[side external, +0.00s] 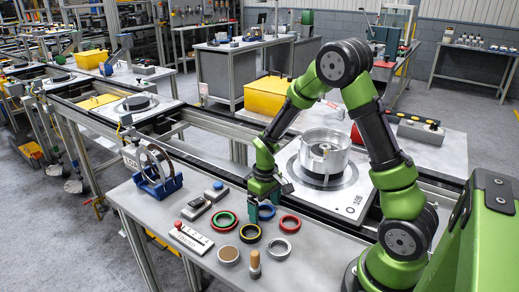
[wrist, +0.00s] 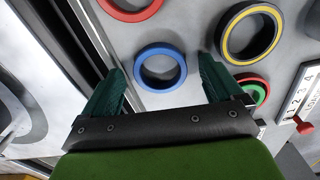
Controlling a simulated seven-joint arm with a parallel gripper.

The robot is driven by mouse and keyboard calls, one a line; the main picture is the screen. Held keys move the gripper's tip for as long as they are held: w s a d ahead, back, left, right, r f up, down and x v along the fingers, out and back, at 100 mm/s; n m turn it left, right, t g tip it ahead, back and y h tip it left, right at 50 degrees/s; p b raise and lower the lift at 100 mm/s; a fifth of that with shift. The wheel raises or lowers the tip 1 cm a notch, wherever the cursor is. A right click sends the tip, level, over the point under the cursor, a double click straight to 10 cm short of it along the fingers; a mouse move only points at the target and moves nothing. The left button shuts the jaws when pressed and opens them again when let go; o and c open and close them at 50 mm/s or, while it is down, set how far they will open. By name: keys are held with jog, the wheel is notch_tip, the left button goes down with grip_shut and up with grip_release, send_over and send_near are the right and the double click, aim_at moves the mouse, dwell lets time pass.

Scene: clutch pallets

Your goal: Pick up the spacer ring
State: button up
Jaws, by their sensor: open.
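Several rings lie flat on the grey bench, and the frames do not label which is the spacer ring. A blue ring (side external: 267,213) lies under my gripper (side external: 264,206); it also shows in the wrist view (wrist: 140,72). There the open teal fingers (wrist: 161,67) stand either side of it, with nothing held between them. A red ring (side external: 290,223) is right of the blue one. A black ring with a yellow band (side external: 250,240), a green-and-red ring (side external: 232,215) and a silver ring (side external: 279,257) lie nearby.
A brown-filled ring (side external: 229,262) and a wooden-handled tool (side external: 255,268) stand near the front edge. A numbered plate (side external: 190,239) and a blue stand holding a large ring (side external: 156,184) are at left. Behind is a metal housing on a pallet (side external: 346,200).

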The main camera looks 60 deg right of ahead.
jog(key=c, duration=1.1)
jog(key=shift+r, duration=0.15)
